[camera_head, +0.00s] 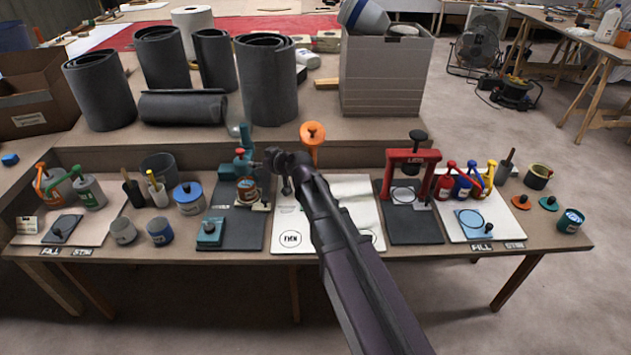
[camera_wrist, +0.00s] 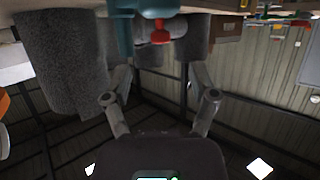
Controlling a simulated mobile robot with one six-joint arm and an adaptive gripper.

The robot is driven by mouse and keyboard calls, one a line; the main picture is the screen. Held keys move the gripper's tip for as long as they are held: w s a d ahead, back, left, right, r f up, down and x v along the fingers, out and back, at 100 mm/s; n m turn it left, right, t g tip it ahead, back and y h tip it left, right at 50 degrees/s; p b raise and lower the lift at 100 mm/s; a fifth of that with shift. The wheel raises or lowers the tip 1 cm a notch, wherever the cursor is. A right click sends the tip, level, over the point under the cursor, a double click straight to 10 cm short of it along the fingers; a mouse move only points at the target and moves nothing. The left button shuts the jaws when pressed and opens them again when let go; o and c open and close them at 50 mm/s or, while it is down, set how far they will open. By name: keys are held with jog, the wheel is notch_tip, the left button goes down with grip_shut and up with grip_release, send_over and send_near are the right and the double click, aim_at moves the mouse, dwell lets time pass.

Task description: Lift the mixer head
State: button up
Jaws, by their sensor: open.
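The teal mixer (camera_head: 242,166) stands on a dark mat in the middle of the table, with a small red-orange knob on its head. A can (camera_head: 247,190) with an orange label stands at the mixer, below the head. My gripper (camera_head: 284,172) is just right of the mixer, apart from it as far as I can see. In the wrist view, my gripper (camera_wrist: 161,97) shows its two fingers spread with nothing between them. The teal mixer (camera_wrist: 123,32) and its red knob (camera_wrist: 160,34) are ahead at the top of that view, beyond the fingertips.
An orange-topped stand (camera_head: 312,132) is just right of my gripper. Dark rolls (camera_head: 270,80) and a grey box (camera_head: 386,75) stand on the raised shelf behind. A red press (camera_head: 413,156) and pump bottles (camera_head: 462,186) are to the right. Small cans (camera_head: 160,231) stand at the front left.

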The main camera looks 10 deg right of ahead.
jog(key=s+d+r+m+g+h+p, duration=0.1)
jog(key=s+d+m+g+h+p, duration=0.3)
jog(key=s+d+p, duration=0.7)
jog(key=shift+s+d+r+g+h, duration=0.4)
jog(key=shift+s+d+g, duration=0.8)
jog(key=shift+s+d, duration=0.85)
jog(key=shift+a, duration=0.1)
jog(key=n+t+y+b, duration=0.4)
jog(key=t+y+b, duration=0.1)
jog(key=t+b, duration=0.25)
send_near(240, 150)
notch_tip(240, 150, up, 2)
jog(key=s+d, duration=0.2)
jog(key=shift+d+g, duration=0.2)
jog(key=shift+g, duration=0.25)
jog(key=shift+w+a+f+b, duration=0.1)
jog(key=shift+b, duration=0.25)
jog(key=b+x, duration=0.5)
jog(key=x, duration=0.8)
jog(key=shift+w+a+f, duration=0.1)
jog(key=shift+a+f, duration=0.05)
